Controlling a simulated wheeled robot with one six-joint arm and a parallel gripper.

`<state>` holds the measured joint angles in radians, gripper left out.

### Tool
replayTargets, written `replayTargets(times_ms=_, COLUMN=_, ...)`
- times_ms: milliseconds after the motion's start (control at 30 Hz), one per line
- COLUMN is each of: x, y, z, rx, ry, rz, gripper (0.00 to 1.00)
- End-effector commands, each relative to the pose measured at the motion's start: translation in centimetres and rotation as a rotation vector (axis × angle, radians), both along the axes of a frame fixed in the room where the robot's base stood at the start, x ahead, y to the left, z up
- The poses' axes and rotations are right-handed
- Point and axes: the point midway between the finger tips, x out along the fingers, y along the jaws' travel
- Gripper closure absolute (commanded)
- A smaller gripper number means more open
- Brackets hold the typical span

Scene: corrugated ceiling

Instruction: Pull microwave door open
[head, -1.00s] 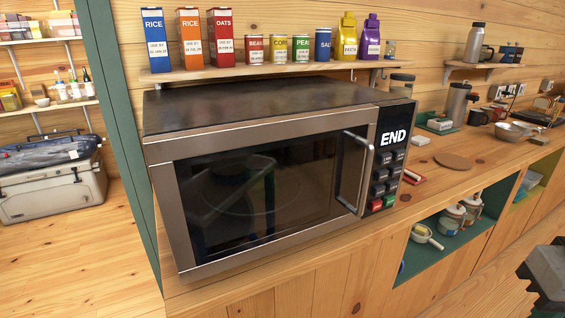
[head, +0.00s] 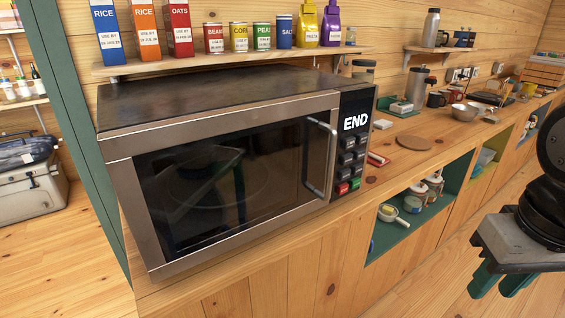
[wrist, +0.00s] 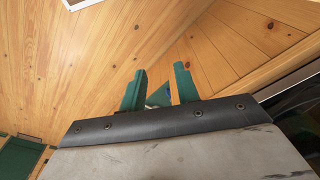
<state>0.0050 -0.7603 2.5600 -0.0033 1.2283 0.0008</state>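The microwave (head: 215,90) stands on the wooden counter, its dark glass door (head: 215,185) shut. A vertical metal door handle (head: 321,158) is at the door's right side, beside the keypad and the END display. My gripper (head: 500,286) is at the right edge of the head view, in front of the counter, well apart from the handle. In the wrist view its two green fingers (wrist: 160,90) are spread with a gap between them and nothing held. Part of the microwave's dark front seems to show at the wrist view's right edge.
A shelf (head: 240,60) with cartons, cans and bottles hangs above the microwave. An open cubby (head: 405,225) with jars is below the counter. Bowls, mugs and a round board (head: 412,142) lie farther right. The floor (head: 70,270) at left is clear.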

Motion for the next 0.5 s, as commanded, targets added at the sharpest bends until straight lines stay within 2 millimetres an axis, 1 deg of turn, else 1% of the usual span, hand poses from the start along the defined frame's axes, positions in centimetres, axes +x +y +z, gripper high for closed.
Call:
replayTargets(times_ms=167, x=0.9, y=-0.5, z=-1.6, rx=0.009, ry=0.092, rz=-0.034, gripper=0.68)
replayTargets(times_ms=233, x=1.8, y=0.1, z=-2.4, rx=0.064, ry=0.154, rz=-0.070, gripper=0.68)
replayTargets(times_ms=367, x=4.1, y=2.9, z=-3.8, rx=0.253, ry=0.291, rz=-0.216, gripper=0.68)
replayTargets(times_ms=467, x=6.4, y=5.4, z=-4.3, rx=0.430, ry=0.401, rz=-0.376, gripper=0.68)
replayTargets(times_ms=500, x=7.6, y=6.4, z=-4.3, rx=0.505, ry=0.446, rz=-0.449, gripper=0.68)
